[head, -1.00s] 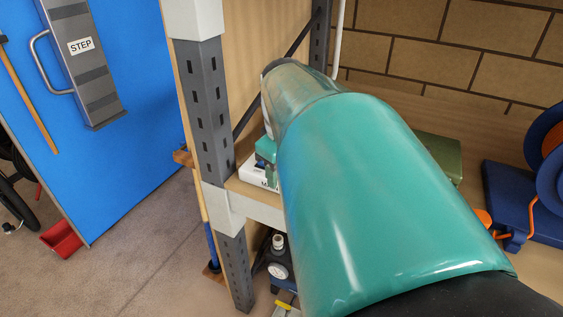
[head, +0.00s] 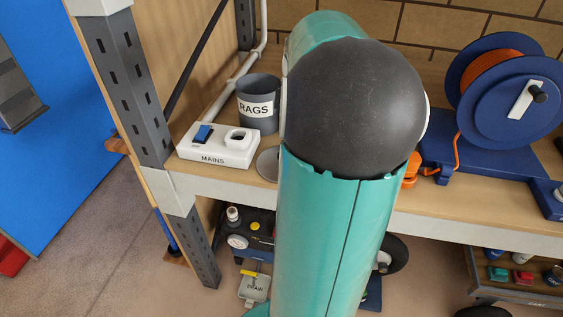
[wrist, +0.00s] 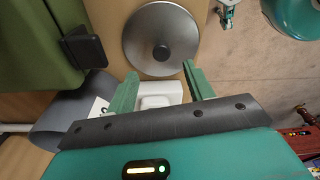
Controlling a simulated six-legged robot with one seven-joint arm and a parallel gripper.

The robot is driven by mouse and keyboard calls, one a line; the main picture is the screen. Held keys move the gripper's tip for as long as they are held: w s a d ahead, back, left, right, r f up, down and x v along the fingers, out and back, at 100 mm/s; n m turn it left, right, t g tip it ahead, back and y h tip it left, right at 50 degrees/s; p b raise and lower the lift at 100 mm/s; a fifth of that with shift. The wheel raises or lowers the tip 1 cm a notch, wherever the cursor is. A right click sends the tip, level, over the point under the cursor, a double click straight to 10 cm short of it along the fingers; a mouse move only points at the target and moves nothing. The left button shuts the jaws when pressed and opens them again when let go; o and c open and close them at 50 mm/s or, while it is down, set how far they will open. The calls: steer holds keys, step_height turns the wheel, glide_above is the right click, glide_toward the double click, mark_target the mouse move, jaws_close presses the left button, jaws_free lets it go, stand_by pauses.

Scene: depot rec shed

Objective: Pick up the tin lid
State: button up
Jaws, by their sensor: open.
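The tin lid (wrist: 148,40) is a round silver-grey disc with a dark knob at its centre. In the wrist view it lies flat on the wooden shelf, just beyond my fingertips. In the head view only the left part of the lid (head: 267,164) shows near the shelf's front edge, the rest hidden by my arm. My gripper (wrist: 160,70) is open with two green fingers spread apart and nothing between them. The lid is wider than the gap. In the head view my gripper is hidden behind my arm.
A white MAINS box (head: 216,146) and a grey RAGS pot (head: 259,98) stand left of the lid. A green case (wrist: 38,40) with a black latch is close by in the wrist view. A blue reel (head: 500,90) stands right. A grey post (head: 128,85) bounds the shelf's left.

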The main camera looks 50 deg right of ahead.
mark_target(267, 162)
steer(key=f, duration=0.5)
steer(key=w+a+f, duration=0.1)
steer(key=f, duration=0.1)
steer(key=shift+f, duration=0.35)
steer(key=c, duration=1)
